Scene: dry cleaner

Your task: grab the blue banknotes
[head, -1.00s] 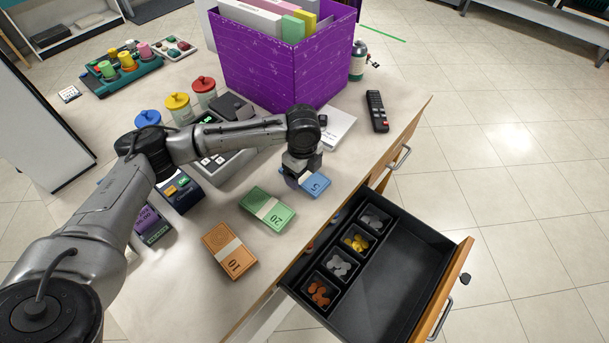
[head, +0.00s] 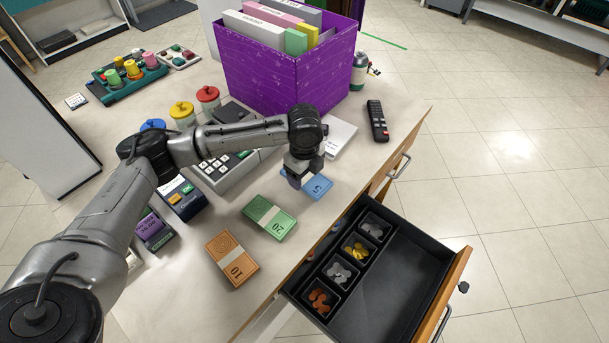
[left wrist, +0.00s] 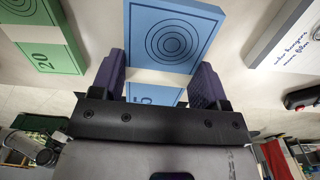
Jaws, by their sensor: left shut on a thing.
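The blue banknotes (head: 319,187) are a banded stack marked 5 on the table near its front edge. My left gripper (head: 302,177) is over them, pointing down, and shut on the stack. In the left wrist view the blue banknotes (left wrist: 170,38) show a ring pattern and a white band, with the two purple fingers of my left gripper (left wrist: 158,85) on either side. Part of the stack is hidden by the gripper in the head view. My right gripper is in neither view.
Green banknotes (head: 270,216) and orange banknotes (head: 232,257) lie to the left. An open drawer (head: 400,290) with coin trays juts out at the front right. A purple box (head: 290,75), remote (head: 377,120) and card terminal (head: 181,196) stand on the table.

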